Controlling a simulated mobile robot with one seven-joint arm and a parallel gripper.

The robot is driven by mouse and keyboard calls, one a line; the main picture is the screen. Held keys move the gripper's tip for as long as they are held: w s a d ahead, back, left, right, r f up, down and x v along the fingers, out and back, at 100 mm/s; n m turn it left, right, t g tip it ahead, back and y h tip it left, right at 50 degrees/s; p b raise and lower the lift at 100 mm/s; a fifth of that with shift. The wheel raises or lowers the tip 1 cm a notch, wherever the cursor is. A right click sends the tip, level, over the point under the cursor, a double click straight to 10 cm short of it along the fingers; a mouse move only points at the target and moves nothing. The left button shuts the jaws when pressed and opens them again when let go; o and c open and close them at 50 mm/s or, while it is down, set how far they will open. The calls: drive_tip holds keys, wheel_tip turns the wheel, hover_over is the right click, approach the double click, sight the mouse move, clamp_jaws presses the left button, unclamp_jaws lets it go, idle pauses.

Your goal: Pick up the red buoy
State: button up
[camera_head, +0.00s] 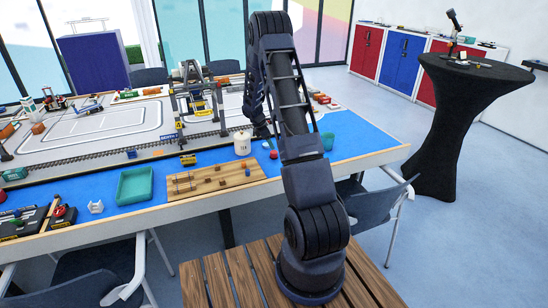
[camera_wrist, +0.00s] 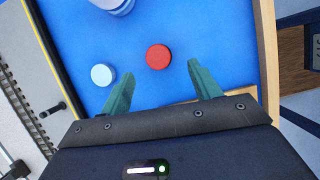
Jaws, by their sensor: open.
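The red buoy (camera_wrist: 158,56) shows in the wrist view as a round red disc on the blue surface, just beyond and between my fingertips. In the head view, a small red object (camera_head: 273,154) that looks like it lies on the blue table strip beside my arm. My gripper (camera_wrist: 161,69) is open, its two green fingers spread apart with nothing between them. The buoy is not held. I cannot tell how high the fingers are above it. In the head view my arm hides most of the gripper.
A light blue disc (camera_wrist: 102,75) lies left of the buoy in the wrist view. In the head view, a white canister (camera_head: 242,143), a wooden board (camera_head: 215,181), a teal tray (camera_head: 135,185) and a teal cup (camera_head: 327,141) are nearby. The gantry crane (camera_head: 195,92) stands behind.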

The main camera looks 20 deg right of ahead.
sight(274, 152)
drive_tip(key=x, duration=0.8)
drive_tip(key=shift+w+a+f, duration=0.15)
drive_tip(key=shift+w+f, duration=0.05)
drive_tip(key=shift+w, duration=0.05)
drive_tip(key=shift+c, duration=0.4)
drive_tip(key=c, duration=1)
